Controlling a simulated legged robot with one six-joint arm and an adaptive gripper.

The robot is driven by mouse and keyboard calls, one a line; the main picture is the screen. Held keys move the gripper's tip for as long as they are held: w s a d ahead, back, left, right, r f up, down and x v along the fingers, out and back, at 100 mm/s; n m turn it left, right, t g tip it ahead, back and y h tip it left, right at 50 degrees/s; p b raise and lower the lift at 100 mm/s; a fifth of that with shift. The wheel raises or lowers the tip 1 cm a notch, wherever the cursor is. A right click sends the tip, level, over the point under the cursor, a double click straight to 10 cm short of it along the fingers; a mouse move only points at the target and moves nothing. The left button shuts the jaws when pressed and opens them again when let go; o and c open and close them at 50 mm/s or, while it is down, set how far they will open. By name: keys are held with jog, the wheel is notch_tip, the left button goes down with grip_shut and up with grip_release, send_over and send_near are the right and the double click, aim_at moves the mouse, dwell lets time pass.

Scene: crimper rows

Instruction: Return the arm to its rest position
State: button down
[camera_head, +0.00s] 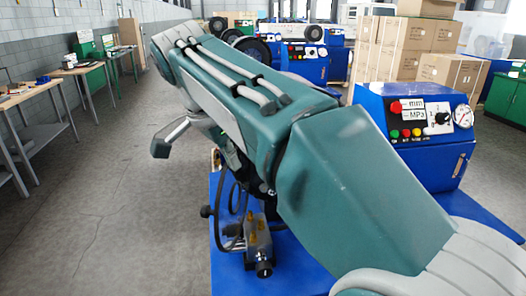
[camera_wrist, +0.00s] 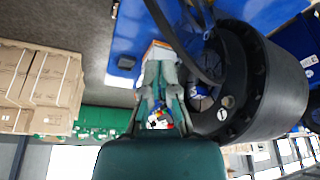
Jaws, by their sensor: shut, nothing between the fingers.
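My arm crosses the head view from the lower right to the upper left, its teal links bent and raised over a blue machine base (camera_head: 290,270).
A blue crimper control box (camera_head: 415,130) with gauge and buttons stands right of my arm. Workbenches (camera_head: 55,80) line the left wall; cardboard boxes (camera_head: 400,50) stand behind. The left aisle floor is clear.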

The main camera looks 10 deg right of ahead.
jog(key=s+d+f+n+t+y, duration=0.1)
jog(key=s+d+f+n+y, duration=0.1)
jog(key=s+d+n, duration=0.6)
jog(key=s+d+f+n+t, duration=0.1)
jog(key=s+d+f, duration=0.1)
jog(key=f, duration=0.3)
jog(key=s+d+f+n, duration=0.1)
jog(key=s+d+f, duration=0.2)
jog(key=s+f, duration=0.1)
jog(key=s+d+f+n+t+y, duration=0.1)
jog(key=s+d+f, duration=0.1)
jog(key=f, duration=0.5)
jog(key=shift+s+d+n+t, duration=0.3)
jog(key=shift+s+n, duration=0.1)
jog(key=shift+s, duration=0.4)
